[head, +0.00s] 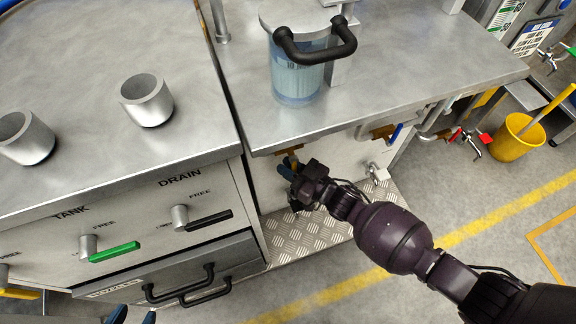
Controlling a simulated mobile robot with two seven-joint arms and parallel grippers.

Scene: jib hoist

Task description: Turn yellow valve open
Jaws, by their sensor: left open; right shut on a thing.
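My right gripper (288,170) reaches under the front edge of the metal bench. It is shut on a small yellowish part (291,159), which looks like the yellow valve's handle. The fingers and the bench edge hide most of that part, and I cannot tell how far it is turned. My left gripper (134,315) shows only as blue fingertips at the bottom edge, spread apart and empty. Another yellow lever (20,293) is on the cabinet front at the far lower left, partly cut off.
The cabinet has a green lever (115,252), a black lever (209,217) and a drawer with black handles (181,287). A blue-lever valve (397,133) is right of my gripper. A clear canister (297,75) stands on the bench. A yellow bucket (515,139) stands on the open floor.

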